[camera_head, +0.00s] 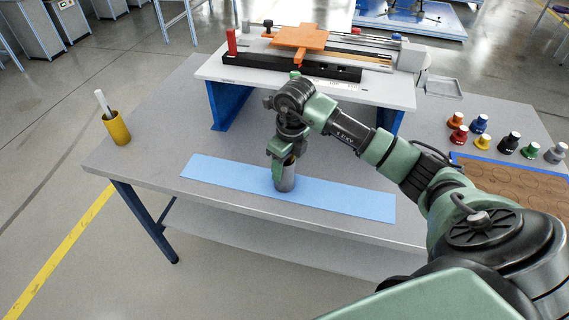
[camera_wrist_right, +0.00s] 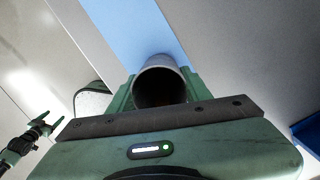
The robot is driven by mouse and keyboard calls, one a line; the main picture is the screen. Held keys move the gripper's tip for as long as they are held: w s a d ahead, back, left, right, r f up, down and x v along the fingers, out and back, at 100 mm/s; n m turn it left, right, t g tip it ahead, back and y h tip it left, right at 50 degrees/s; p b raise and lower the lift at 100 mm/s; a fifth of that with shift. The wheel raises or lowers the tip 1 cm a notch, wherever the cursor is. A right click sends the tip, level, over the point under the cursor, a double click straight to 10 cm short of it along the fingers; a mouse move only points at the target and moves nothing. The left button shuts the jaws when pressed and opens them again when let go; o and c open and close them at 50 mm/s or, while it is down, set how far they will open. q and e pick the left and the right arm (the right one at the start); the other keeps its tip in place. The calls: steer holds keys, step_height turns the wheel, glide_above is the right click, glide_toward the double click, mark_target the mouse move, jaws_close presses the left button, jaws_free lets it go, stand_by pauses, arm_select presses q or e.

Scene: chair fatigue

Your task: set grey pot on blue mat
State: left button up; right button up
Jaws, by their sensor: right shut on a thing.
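The grey pot (camera_head: 285,180) is a small open cylinder, upright over the middle of the long blue mat (camera_head: 345,199) near the table's front edge. My right gripper (camera_head: 284,161) comes down from above and is shut on the pot. In the right wrist view the pot's round mouth (camera_wrist_right: 160,84) shows between the fingers, with the blue mat (camera_wrist_right: 150,30) behind it. The pot's base meets the mat in the picture; I cannot tell for sure whether it touches. My left gripper is not in the head view; a dark gripper (camera_wrist_right: 40,128) shows small at the left in the right wrist view.
A yellow pot (camera_head: 116,129) with a white stick stands at the table's left corner. A white raised bench (camera_head: 300,84) on blue legs holds an orange part behind my arm. Several small coloured pots and a brown board (camera_head: 515,180) lie at right. The table left of the bench is clear.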

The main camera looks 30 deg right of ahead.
steer(key=o, duration=1.4)
steer(key=shift+r, duration=0.45)
steer(key=r+b, duration=0.1)
steer(key=r, duration=0.2)
steer(key=s+r+b, duration=0.1)
steer(key=r, duration=0.7)
steer(key=shift+s+d+r+b, duration=0.1)
steer(key=shift+s+d+b, duration=0.1)
steer(key=shift+b, duration=0.2)
